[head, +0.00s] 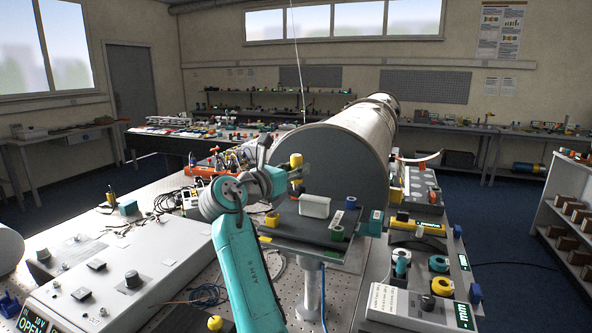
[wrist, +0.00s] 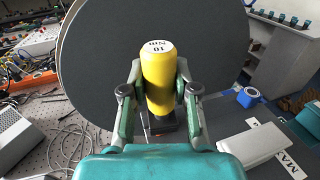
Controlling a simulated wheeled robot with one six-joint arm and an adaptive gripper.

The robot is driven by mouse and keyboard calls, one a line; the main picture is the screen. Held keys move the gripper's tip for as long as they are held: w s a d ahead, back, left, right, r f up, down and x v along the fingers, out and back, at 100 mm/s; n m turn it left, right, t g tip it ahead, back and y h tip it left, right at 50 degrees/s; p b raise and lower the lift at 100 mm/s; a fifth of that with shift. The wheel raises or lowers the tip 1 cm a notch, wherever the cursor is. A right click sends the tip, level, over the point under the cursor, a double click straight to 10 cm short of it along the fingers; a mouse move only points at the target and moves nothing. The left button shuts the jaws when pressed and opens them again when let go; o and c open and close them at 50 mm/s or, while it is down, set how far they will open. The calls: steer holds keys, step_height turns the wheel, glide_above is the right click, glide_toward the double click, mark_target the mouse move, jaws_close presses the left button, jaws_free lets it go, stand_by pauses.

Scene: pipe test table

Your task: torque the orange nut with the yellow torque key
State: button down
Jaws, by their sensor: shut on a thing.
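The yellow torque key (wrist: 158,78) stands between the fingers of my gripper (wrist: 160,92) in the wrist view, its white end label reading 10 Nm. My gripper is shut on it. A dark part shows below the yellow handle, and its lower end is hidden. In the head view, the key (head: 296,160) shows at my gripper (head: 292,178), in front of the big pipe's dark end, above the left part of a small dark stand. I cannot pick out the orange nut with certainty in either view.
The dark stand (head: 305,235) bears a white block (head: 314,206), a green-ringed piece (head: 337,228) and a yellow piece (head: 272,220). The pipe (head: 345,150) is close behind. A row of instruments (head: 420,228) lines the right side; a control box (head: 110,270) and cables lie left.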

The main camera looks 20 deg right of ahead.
mark_target(296, 155)
steer(key=shift+t, duration=0.3)
steer(key=shift+n+y, duration=0.4)
steer(key=shift+r, duration=0.2)
steer(key=shift+r, duration=1.9)
steer(key=shift+r, duration=0.15)
steer(key=shift+r, duration=1.35)
